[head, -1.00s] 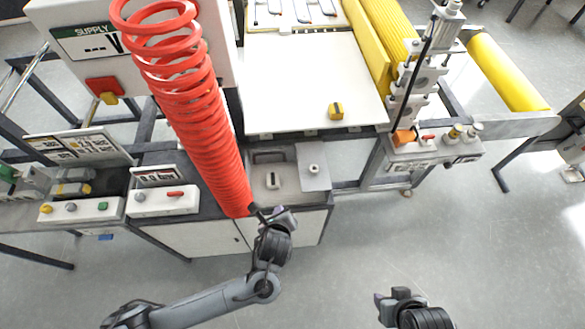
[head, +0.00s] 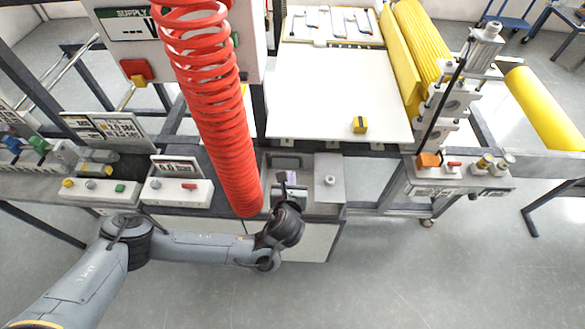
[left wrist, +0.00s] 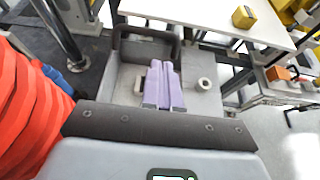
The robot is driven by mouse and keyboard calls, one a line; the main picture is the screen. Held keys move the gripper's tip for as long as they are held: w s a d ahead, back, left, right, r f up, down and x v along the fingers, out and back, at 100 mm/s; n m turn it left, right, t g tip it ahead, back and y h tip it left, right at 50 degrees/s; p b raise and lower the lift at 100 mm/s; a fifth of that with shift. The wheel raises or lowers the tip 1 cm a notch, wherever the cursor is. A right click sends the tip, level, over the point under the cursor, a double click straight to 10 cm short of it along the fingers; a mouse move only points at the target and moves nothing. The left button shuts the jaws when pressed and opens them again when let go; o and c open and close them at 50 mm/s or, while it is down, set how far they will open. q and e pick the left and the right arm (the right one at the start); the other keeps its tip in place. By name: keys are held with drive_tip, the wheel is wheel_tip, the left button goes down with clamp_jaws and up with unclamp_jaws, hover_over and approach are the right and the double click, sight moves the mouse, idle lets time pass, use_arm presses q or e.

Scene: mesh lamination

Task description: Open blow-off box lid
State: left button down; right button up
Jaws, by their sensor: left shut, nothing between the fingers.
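The grey blow-off box (head: 319,208) stands in front of the white table, left of centre. A flat grey plate with a pale round knob (head: 329,180) forms its right part; the knob also shows in the left wrist view (left wrist: 204,84). Left of the knob is a recessed-looking area with a dark handle-like bar behind it; whether the lid is open or shut I cannot tell. My left gripper (head: 284,181) is over the left part of the box, with purple fingers (left wrist: 158,72) shut and empty, left of the knob. My right gripper is not in view.
A red coiled hose (head: 222,130) hangs just left of my left gripper. Control panels (head: 180,192) stand to the left. A yellow-black block (head: 360,125) lies on the white table (head: 315,100). Yellow rollers stand at the right. The floor in front is clear.

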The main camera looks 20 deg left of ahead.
sight(292, 167)
use_arm(q)
drive_tip(key=shift+x, duration=3.75)
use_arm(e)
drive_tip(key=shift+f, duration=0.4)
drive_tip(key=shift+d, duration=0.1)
